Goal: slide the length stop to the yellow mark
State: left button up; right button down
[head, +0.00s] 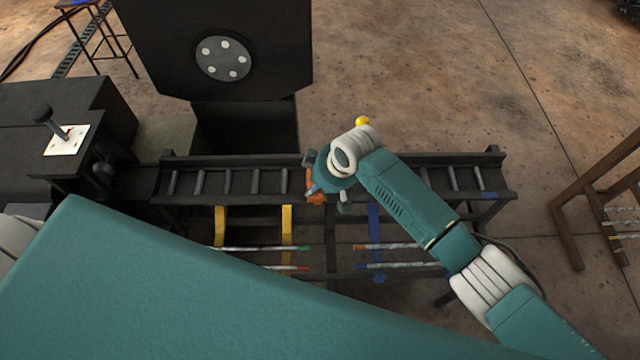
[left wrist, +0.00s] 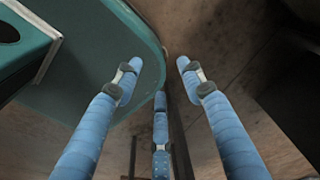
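The length stop (head: 315,197) shows as a small orange piece on the near edge of the roller table (head: 225,182). My right gripper (head: 328,192) is right over it, pointing down. My wrist hides most of the gripper and part of the stop, so I cannot tell whether the fingers grip it. A yellow ball (head: 362,121) shows just behind my right wrist; what it is fixed to is hidden. I cannot make out a yellow mark on the rail. My left gripper (left wrist: 155,85) is in the left wrist view only, its blue fingers spread and empty.
A blue mark (head: 489,196) is on the rail's right end. Yellow uprights (head: 287,226) and a blue upright (head: 375,240) stand below the table, with striped rods. A lever box (head: 66,140) is at left, a dark machine (head: 270,40) behind. My left arm covers the lower left.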

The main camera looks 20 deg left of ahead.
jog(key=c, duration=1.3)
grip_release()
jog(key=shift+a+r, duration=0.2)
jog(key=shift+a, duration=0.2)
jog(key=shift+c, duration=0.2)
jog(key=shift+s+f, duration=0.1)
pick_arm(q)
jog(key=shift+s+a, duration=0.3)
jog(key=shift+s, duration=0.1)
pick_arm(e)
jog(key=v, duration=1.2)
jog(key=shift+s, duration=0.1)
